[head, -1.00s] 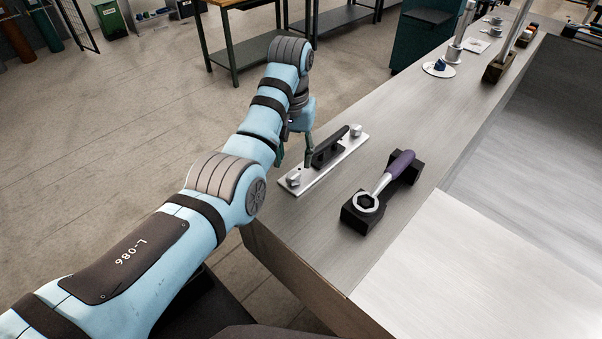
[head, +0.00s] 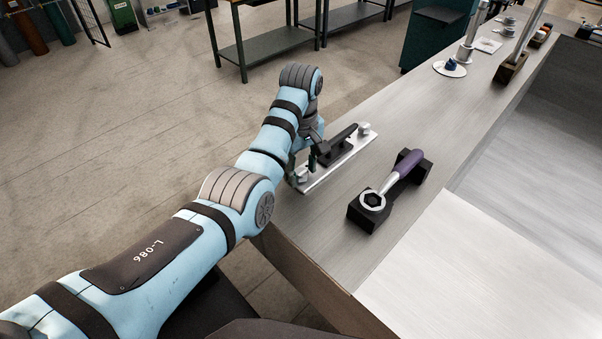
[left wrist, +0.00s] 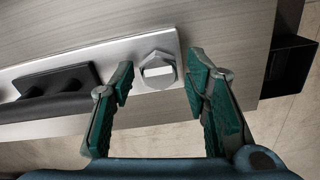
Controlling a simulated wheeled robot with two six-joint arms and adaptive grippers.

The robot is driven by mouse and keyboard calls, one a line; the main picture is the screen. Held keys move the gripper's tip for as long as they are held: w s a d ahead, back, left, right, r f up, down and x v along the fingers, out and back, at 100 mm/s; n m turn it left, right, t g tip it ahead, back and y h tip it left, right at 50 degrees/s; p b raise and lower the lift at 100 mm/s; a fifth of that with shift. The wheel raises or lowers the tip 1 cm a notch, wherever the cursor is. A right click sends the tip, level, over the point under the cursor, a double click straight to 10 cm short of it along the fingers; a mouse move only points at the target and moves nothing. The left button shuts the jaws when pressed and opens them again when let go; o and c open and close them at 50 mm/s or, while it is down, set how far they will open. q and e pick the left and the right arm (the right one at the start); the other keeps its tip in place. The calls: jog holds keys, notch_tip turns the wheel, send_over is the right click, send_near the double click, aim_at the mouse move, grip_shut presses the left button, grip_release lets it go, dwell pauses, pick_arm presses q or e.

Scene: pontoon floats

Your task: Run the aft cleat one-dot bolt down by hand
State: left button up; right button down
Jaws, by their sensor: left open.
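The cleat plate (head: 325,172) is a bright metal strip on the bench top, with a black cleat (head: 341,139) on it. A hex bolt stands at each end: the far bolt (head: 363,128) is in clear view, and the near bolt (head: 302,178) is partly behind my gripper. My left gripper (head: 308,163) is over the near end of the plate. In the left wrist view its green fingers (left wrist: 161,78) are open, one to each side of a silver hex bolt head (left wrist: 157,70), with gaps between. I cannot make out any dot marking. My right gripper is out of view.
A purple-handled ring wrench (head: 398,172) lies in a black holder (head: 364,218) right of the plate. A white disc with a blue piece (head: 450,67) and upright posts stand farther along the bench (head: 430,115). The bench's left edge runs close beside the plate.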

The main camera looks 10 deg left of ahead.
pick_arm(q)
jog(key=n, duration=0.5)
jog(key=shift+s+r, duration=0.1)
jog(key=n, duration=0.9)
jog(key=shift+w, duration=0.25)
jog(key=shift+s, duration=0.15)
jog(key=c, duration=0.9)
jog(key=m, duration=0.4)
jog(key=shift+m, duration=0.4)
jog(key=shift+c, duration=0.2)
jog(key=m, duration=0.5)
jog(key=shift+m, duration=0.3)
jog(key=shift+f+m, duration=0.2)
jog(key=shift+m, duration=0.6)
